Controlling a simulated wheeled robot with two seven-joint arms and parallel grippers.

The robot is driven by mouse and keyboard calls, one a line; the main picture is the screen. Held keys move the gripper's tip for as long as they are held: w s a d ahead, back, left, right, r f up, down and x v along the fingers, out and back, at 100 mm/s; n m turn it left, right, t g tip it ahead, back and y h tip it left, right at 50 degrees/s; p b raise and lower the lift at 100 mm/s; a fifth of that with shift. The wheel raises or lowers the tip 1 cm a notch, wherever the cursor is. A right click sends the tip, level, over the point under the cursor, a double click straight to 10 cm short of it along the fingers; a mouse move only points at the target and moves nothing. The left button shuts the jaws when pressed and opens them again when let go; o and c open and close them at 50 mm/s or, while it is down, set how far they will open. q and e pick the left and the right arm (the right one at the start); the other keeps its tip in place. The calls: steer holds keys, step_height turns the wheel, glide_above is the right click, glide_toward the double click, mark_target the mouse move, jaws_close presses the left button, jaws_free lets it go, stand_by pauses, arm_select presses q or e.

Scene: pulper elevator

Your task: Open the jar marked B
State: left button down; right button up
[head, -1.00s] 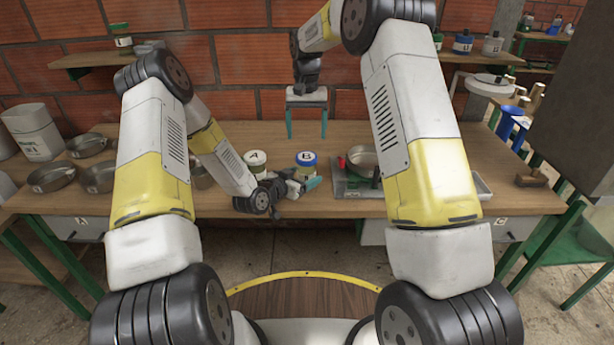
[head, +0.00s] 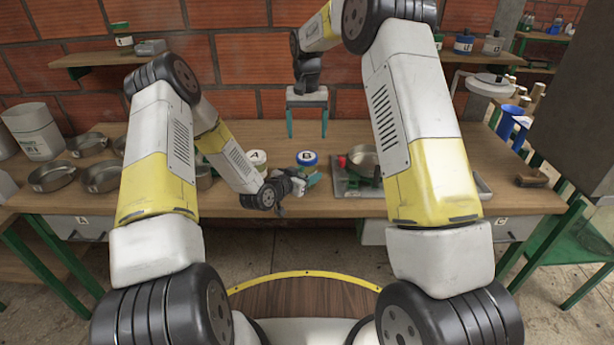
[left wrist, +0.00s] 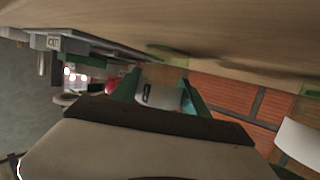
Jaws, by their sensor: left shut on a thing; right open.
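The jar marked B (head: 307,158) stands upright on the workbench, with a blue lid and a white B label on top. My left gripper (head: 306,181) is at the jar's front, shut on its body below the lid. My wrist and fingers hide most of the jar's lower part in the head view. In the left wrist view the green fingers (left wrist: 161,92) stand on either side of the jar, which shows only partly. My right gripper (head: 307,115) is open and empty, fingers pointing down, above and behind the jar.
A jar marked A (head: 257,157) stands just left, partly hidden by my arm. A metal tray with a round pan (head: 362,160) and a red item is close on the right. Several pans (head: 50,177) lie at left. A shelf (head: 110,57) hangs on the brick wall.

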mark_target(307, 156)
steer(key=m, duration=0.6)
steer(key=shift+m, duration=0.4)
steer(key=m, duration=0.6)
steer(key=shift+m, duration=0.4)
steer(key=m, duration=0.6)
steer(key=shift+m, duration=0.3)
steer(key=m, duration=0.6)
steer(key=shift+m, duration=0.3)
steer(key=shift+f, duration=0.6)
step_height(307, 156, down, 7)
steer(key=shift+r, duration=0.1)
